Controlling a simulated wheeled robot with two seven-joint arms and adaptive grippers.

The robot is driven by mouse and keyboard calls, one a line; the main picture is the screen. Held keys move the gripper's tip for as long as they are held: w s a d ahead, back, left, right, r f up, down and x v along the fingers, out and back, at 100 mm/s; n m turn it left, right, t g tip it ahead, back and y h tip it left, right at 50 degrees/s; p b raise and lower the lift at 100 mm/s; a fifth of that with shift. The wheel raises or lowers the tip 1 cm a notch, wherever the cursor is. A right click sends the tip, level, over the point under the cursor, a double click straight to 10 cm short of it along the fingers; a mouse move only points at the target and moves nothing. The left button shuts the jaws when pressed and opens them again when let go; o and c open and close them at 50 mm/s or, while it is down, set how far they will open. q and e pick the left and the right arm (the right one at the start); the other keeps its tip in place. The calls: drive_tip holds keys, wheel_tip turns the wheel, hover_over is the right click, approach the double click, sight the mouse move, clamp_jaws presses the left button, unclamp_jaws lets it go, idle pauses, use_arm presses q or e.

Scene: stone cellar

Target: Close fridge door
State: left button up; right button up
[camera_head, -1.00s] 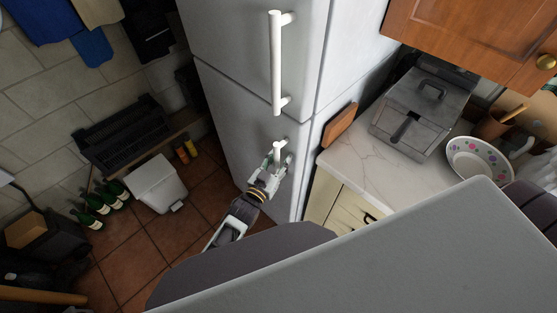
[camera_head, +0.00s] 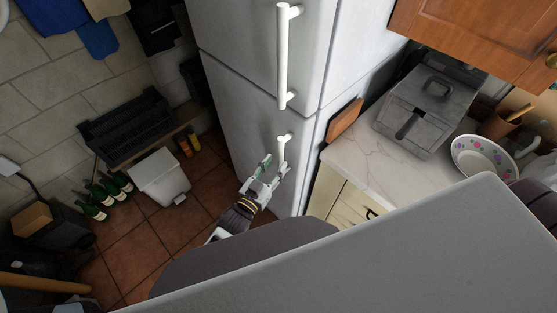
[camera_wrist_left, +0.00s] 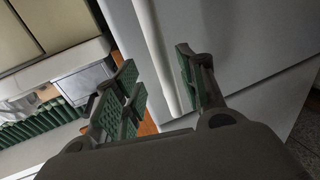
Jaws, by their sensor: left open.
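The tall white fridge (camera_head: 240,110) stands in the middle of the head view, with an upper door and a lower door. Both doors look flush with the body; I see no clear gap. The upper door has a long white handle (camera_head: 283,58), and the lower door has a white handle (camera_head: 284,150). My left gripper (camera_head: 272,168) is open beside the lower part of the lower handle. In the left wrist view a white handle bar (camera_wrist_left: 158,55) shows between the spread green-padded fingers (camera_wrist_left: 160,90); contact cannot be told. My right gripper is not in view.
Right of the fridge, a marble counter (camera_head: 375,170) holds a metal fryer (camera_head: 425,108), a wooden board (camera_head: 343,120) and a dotted bowl (camera_head: 482,157). A white bin (camera_head: 160,178) and green bottles (camera_head: 95,208) stand at left. Tiled floor (camera_head: 140,255) is clear before the bin.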

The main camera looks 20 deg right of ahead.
use_arm(q)
drive_tip(key=shift+v, duration=3)
drive_tip(key=shift+w, duration=0.1)
